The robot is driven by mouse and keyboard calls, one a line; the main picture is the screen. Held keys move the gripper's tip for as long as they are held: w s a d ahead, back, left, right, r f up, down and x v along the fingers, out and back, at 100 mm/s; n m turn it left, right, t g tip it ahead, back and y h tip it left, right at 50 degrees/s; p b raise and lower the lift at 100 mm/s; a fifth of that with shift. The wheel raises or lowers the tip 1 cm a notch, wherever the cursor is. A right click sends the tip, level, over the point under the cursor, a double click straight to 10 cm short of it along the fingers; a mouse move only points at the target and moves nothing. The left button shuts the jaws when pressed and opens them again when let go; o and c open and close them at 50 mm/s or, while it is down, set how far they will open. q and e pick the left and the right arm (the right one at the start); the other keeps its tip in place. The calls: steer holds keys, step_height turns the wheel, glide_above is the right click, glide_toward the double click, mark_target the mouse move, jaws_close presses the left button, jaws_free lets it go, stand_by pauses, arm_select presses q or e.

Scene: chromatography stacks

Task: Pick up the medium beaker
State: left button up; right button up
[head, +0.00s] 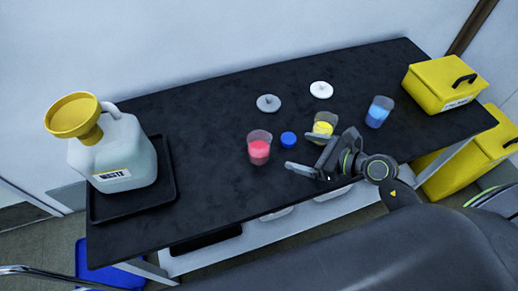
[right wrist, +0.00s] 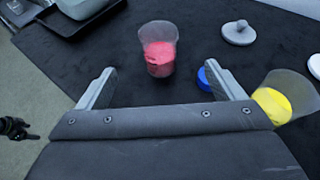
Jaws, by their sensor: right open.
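Three clear beakers stand upright on the black table: one with red contents (head: 260,148), one with yellow (head: 324,124) and one with blue (head: 378,112). Their sizes look close, so I cannot tell surely which is the medium one. My right gripper (head: 303,153) is open and empty, low over the table, with its fingers toward the red beaker. In the right wrist view the red beaker (right wrist: 159,52) stands just beyond the open fingertips (right wrist: 158,74), between them in line. The yellow beaker (right wrist: 274,100) is outside the right-hand finger, partly hidden.
A blue cap (head: 288,139) lies between the red and yellow beakers. A grey lid (head: 268,103) and a white lid (head: 321,90) lie behind. A waste jug (head: 127,151) with yellow funnel stands on a black tray (head: 167,186) at left. A yellow box (head: 432,84) is at right.

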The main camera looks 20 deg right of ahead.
steer(key=p, duration=0.2)
glide_toward(250, 138)
steer(key=x, duration=0.3)
steer(key=shift+w+d+f, duration=0.1)
steer(key=shift+f, duration=0.2)
steer(key=p+x, duration=0.1)
steer(key=x, duration=0.3)
steer(key=shift+a, duration=0.25)
steer(key=shift+w+a+f, duration=0.15)
steer(key=shift+w+a, duration=0.1)
steer(key=shift+w, duration=0.1)
steer(key=shift+c, duration=0.4)
steer(key=c, duration=1)
steer(key=shift+c, duration=0.7)
